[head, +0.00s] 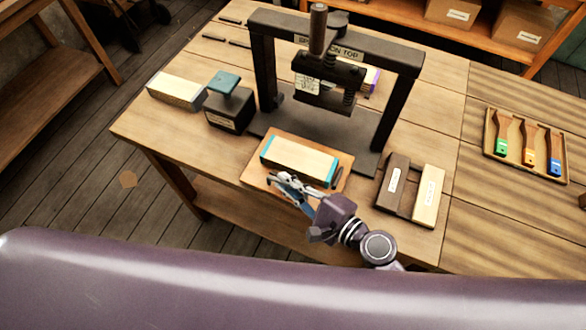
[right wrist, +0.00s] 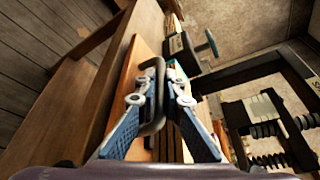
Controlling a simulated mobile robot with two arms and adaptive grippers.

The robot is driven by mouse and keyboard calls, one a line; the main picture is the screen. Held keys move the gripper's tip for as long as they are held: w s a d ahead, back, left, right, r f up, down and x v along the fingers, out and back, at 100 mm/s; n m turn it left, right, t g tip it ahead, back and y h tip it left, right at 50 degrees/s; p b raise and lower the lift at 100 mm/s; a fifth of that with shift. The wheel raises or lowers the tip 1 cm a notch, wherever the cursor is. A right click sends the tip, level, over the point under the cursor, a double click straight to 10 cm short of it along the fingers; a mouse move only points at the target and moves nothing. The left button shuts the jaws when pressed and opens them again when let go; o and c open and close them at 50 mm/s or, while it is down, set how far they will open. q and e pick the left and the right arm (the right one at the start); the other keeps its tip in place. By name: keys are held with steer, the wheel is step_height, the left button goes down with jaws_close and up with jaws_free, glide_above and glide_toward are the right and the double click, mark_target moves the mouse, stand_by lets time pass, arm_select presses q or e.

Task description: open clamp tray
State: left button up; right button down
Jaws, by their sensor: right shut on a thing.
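The clamp tray (head: 256,181) is a flat orange-brown board at the front edge of the table, in front of the press. A pale wooden block (head: 300,159) with teal ends lies on it. My right gripper (head: 284,181) is at the tray's front edge. In the right wrist view, my right gripper (right wrist: 158,98) is shut on a grey loop handle (right wrist: 159,68) on the tray's front. The black handwheel press (head: 389,105) stands behind, with its screw and wooden-gripped handle (head: 318,28) on top. My left gripper is not in view.
A black block with a teal-topped handle (head: 229,112) and a pale block (head: 177,91) stand left of the press. Dark and pale blocks (head: 428,196) lie on the right. A tray of coloured-handled tools (head: 488,152) sits farther right. Free floor lies before the table.

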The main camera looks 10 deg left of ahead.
steer(key=shift+s+a, duration=0.1)
steer(key=shift+s, duration=0.1)
steer(key=c, duration=2.3)
jaws_free()
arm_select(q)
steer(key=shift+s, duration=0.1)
arm_select(e)
steer(key=v, duration=1.2)
